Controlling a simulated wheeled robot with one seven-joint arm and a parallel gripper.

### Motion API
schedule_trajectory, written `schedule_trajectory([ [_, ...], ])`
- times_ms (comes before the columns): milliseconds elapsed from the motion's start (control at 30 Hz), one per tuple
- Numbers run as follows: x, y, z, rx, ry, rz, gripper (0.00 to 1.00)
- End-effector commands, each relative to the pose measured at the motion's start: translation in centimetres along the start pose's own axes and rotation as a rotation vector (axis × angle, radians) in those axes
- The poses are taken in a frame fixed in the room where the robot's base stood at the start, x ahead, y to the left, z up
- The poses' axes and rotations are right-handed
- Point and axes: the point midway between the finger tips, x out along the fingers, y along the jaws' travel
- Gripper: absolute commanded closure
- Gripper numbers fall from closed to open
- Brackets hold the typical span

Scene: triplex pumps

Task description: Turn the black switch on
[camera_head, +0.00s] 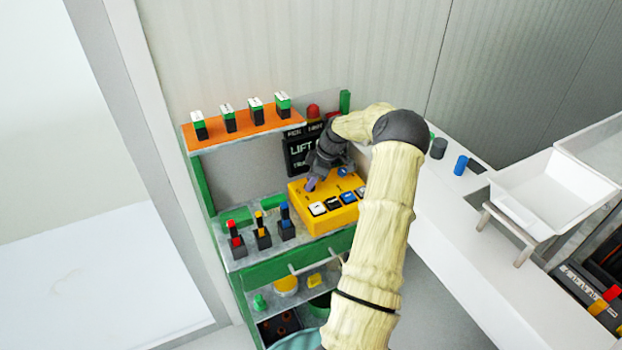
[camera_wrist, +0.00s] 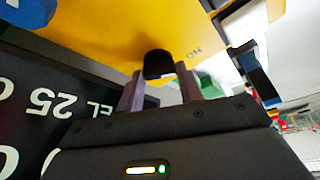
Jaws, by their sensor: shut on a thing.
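The yellow control box (camera_head: 298,197) stands on the green shelf unit's middle shelf. It also fills the upper part of the wrist view (camera_wrist: 100,35). The black switch (camera_wrist: 158,64) sticks out of the box face beside printed letters reading "ON", upside down in that view. My gripper (camera_wrist: 162,88) has one finger on each side of the switch and is shut on it. In the head view my gripper (camera_head: 311,184) is over the box's left part, and the switch is hidden there. Which way the switch is set I cannot tell.
Several coloured push buttons (camera_head: 333,203) line the box's front edge. A blue knob (camera_head: 346,170) is near my wrist. Three joystick-like levers (camera_head: 262,232) stand left. An orange shelf (camera_head: 245,133) holds several green-white switches. A white counter (camera_head: 455,215) lies right.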

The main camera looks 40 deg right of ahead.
Motion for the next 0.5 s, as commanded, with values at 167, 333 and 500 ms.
schedule_trajectory([
  [167, 0.00, 0.01, 0.08, -0.035, -0.001, -0.016, 0.86],
  [333, 0.02, 0.00, 0.08, -0.044, -0.001, -0.020, 0.86],
  [500, 0.03, 0.00, 0.07, -0.044, -0.002, -0.019, 0.86],
])
